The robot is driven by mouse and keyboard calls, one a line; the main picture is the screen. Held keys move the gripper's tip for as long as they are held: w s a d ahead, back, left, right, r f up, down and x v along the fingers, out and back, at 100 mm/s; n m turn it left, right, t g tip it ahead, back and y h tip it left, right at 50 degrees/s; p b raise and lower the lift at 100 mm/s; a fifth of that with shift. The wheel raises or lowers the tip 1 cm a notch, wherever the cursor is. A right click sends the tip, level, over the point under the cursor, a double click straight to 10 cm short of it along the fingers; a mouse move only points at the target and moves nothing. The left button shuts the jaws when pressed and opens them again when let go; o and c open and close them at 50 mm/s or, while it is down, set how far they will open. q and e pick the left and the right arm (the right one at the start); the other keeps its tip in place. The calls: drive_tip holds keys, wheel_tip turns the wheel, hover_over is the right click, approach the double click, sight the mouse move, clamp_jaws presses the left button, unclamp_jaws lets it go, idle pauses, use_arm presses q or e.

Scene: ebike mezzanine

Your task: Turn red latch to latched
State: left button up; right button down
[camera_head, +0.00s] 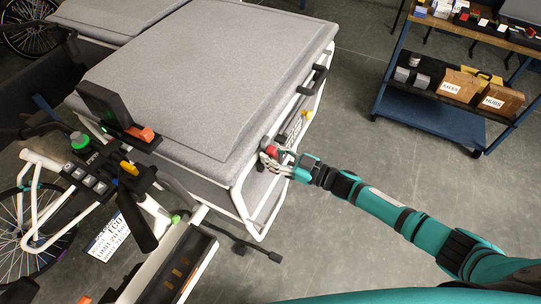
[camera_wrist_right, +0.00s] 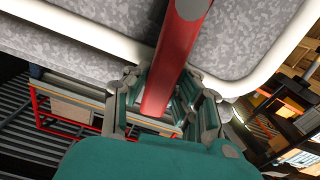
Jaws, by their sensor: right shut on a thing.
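The red latch (camera_head: 272,150) sits on the right side of the grey cargo box (camera_head: 215,65), near its front corner by the white frame. In the right wrist view the red latch (camera_wrist_right: 172,55) is a long red bar running up from between the fingers. My right gripper (camera_head: 277,158) is at the latch with its fingers closed around it; it also shows in the right wrist view (camera_wrist_right: 165,100). The fingers hide part of the latch and its mount. My left gripper is not in view.
The bike's handlebar area (camera_head: 110,165) with buttons is at the left. Yellow parts (camera_head: 305,114) and a black handle (camera_head: 313,80) are on the box's side. A blue shelf cart (camera_head: 435,115) with boxes stands at the upper right. Floor between is clear.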

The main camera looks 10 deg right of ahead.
idle(0.3)
drive_tip(key=c, duration=1.1)
unclamp_jaws()
drive_tip(key=shift+d, duration=0.1)
drive_tip(key=v, duration=1.2)
